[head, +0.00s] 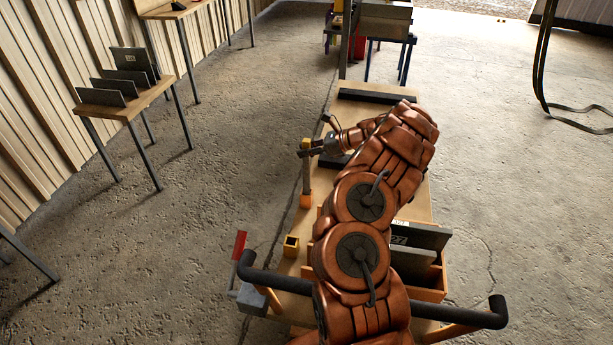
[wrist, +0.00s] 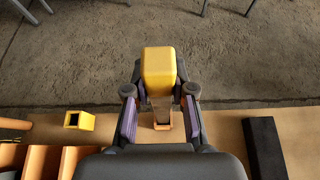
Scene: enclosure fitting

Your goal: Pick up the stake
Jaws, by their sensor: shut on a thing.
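The stake (head: 306,177) is upright at the left edge of the wooden bench (head: 352,103), with a yellow head and an orange lower end. In the wrist view the stake's yellow head (wrist: 158,68) is between the two fingers. My gripper (head: 309,152) is shut on the stake just below its head; its fingers also flank it in the wrist view (wrist: 159,94). An orange piece (wrist: 162,126) shows at the stake's foot. I cannot tell whether the foot is clear of the bench.
A hollow yellow block (head: 291,245) stands on the bench nearer to me. An orange rack with grey panels (head: 425,237) is at the right. A black bar (head: 377,93) lies at the bench's far end. A side table (head: 128,98) stands left, with open concrete floor between.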

